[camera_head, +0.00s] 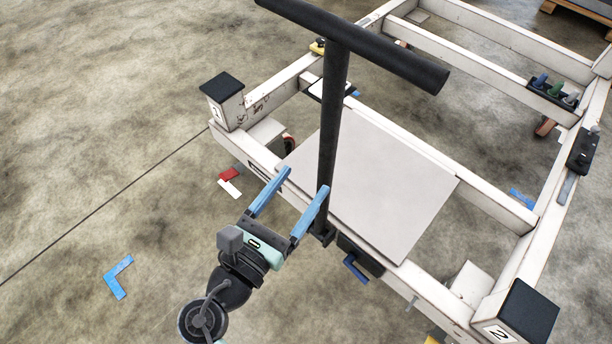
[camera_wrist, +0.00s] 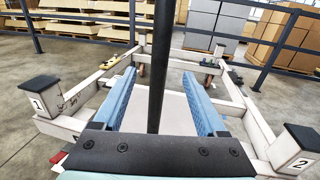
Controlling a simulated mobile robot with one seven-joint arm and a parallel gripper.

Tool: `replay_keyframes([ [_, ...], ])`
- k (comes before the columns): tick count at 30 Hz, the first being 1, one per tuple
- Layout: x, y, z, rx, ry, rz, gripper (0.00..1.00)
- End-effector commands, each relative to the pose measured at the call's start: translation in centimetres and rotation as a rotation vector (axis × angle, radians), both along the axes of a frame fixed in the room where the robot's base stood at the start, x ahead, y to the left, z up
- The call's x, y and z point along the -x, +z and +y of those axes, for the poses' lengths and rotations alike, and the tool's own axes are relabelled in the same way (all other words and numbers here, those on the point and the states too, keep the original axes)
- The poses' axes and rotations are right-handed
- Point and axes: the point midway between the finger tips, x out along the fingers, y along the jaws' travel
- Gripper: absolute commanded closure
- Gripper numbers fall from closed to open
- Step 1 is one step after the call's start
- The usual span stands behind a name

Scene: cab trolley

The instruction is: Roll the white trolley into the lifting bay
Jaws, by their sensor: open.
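The white trolley (camera_head: 262,90) is a low, worn rectangular frame with a pale panel (camera_head: 385,185) near its close end. Its black T-shaped handle (camera_head: 333,120) rises from the near beam; the post also shows in the wrist view (camera_wrist: 160,60). My gripper (camera_head: 304,180) is open, with blue fingers pointing at the post. In the wrist view the post stands upright between the two fingers (camera_wrist: 160,90). In the head view the right fingertip overlaps the post; I cannot tell whether they touch. The lifting bay cannot be identified for certain.
Black-topped corner posts marked 1 (camera_head: 224,100) and 2 (camera_head: 515,318) stand at the near corners. A blue lever (camera_head: 355,268) sits by the handle base. Blue floor tape (camera_head: 118,280) and a red-and-white mark (camera_head: 229,181) lie left.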

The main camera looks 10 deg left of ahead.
Motion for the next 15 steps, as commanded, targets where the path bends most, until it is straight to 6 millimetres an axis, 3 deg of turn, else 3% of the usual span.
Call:
replay_keyframes([
  [9,-0.2,0.0,-0.1,-0.003,0.0,-0.001,0.26],
  [15,-2.2,0.0,-1.0,-0.005,-0.003,-0.004,0.26],
])
